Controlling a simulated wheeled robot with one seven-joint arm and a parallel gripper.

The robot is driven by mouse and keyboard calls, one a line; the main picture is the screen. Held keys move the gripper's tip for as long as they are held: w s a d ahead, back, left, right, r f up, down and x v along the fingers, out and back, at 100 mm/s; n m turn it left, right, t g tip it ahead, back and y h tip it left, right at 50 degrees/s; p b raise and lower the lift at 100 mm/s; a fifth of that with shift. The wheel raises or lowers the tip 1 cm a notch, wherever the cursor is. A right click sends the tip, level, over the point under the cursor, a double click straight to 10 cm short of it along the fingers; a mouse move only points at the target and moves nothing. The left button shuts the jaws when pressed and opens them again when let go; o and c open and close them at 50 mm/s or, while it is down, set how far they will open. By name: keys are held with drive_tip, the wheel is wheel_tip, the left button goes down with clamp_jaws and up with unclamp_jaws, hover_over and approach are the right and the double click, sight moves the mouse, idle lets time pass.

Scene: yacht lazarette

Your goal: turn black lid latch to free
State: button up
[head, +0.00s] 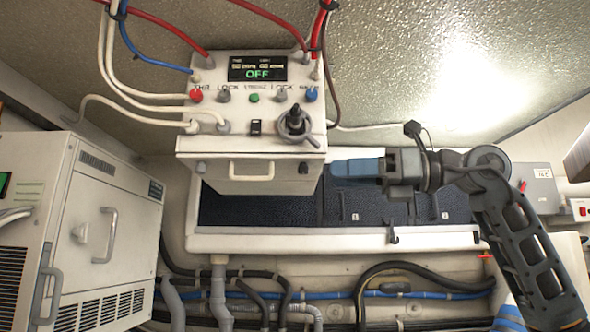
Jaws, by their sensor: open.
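A black latch (393,235) sits on the white front rim of the bin with dark lids (265,208), right of its middle. A smaller dark latch (476,237) shows farther right on the same rim. I cannot tell from this view whether either is locked or free. My gripper (336,171) reaches in from the right with blue fingers pointing left, above the dark lids and just right of the white control box (250,142). It is open, seen side-on, and nothing shows between the fingers. It appears apart from the latches.
The control box has an "OFF" display (257,70), a black lever (295,120) and a front handle (251,171). Red, white and blue cables run above it. A white cabinet (100,230) stands left. Hoses (420,294) run below the bin. Free room lies before the rim.

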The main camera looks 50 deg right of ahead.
sight(304, 173)
drive_tip(key=shift+h, duration=0.5)
drive_tip(key=shift+r+p+x, duration=0.2)
drive_tip(key=shift+p+x, duration=0.4)
drive_tip(key=shift+x, duration=1.3)
drive_tip(key=shift+r+p+x, duration=0.25)
drive_tip(key=shift+p+x, duration=0.35)
drive_tip(key=shift+x, duration=1.3)
drive_tip(key=shift+w+d, duration=0.1)
drive_tip(key=shift+d, duration=0.1)
clamp_jaws()
